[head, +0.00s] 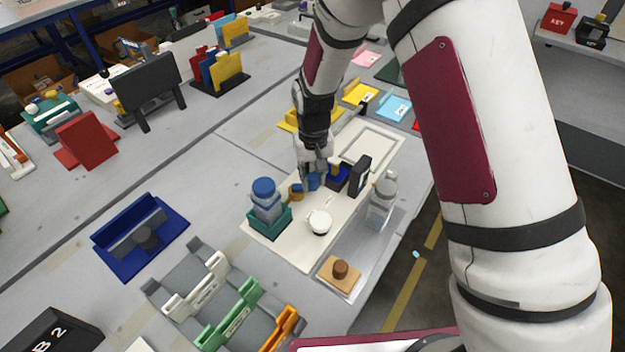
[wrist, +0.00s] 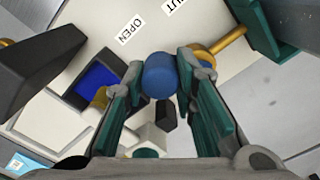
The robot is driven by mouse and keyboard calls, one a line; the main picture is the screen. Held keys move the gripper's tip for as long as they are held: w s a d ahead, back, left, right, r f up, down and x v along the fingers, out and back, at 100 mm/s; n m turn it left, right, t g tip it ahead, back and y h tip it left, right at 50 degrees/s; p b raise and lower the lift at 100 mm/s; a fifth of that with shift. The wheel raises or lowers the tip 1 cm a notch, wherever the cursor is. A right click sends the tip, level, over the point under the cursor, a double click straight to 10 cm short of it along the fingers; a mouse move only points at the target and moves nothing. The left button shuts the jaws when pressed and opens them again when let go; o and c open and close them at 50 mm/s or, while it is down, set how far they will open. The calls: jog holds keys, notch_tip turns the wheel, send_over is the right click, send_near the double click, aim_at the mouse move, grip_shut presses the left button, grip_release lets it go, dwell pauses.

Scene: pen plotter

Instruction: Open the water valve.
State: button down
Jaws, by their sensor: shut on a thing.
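The water valve has a blue knob (wrist: 160,76) and a brass-coloured pipe (wrist: 219,42) running up to the right in the wrist view. My gripper (wrist: 165,90) is shut on the blue knob, one finger on each side. The labels OPEN (wrist: 131,31) and SHUT (wrist: 172,5), the latter partly cut off, are on the pale board just beyond the knob. In the head view the blue knob (head: 314,182) shows low beside my gripper (head: 308,180), partly covered by it. The exact turn of the valve is hard to tell.
On the pale board (head: 286,250), a blue-capped bottle (head: 265,200) in a green holder stands left of the valve. A white round cup-like thing (head: 319,222) is in front. A black upright panel (head: 360,176) and a grey bottle (head: 383,200) stand to the right.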

aim_at(313, 173)
jog(key=shift+w+n+b, duration=0.35)
jog(key=shift+w+n, duration=0.05)
jog(key=shift+n, duration=0.4)
jog(key=c, duration=1.3)
grip_release()
jog(key=shift+r, duration=0.1)
notch_tip(313, 173, up, 12)
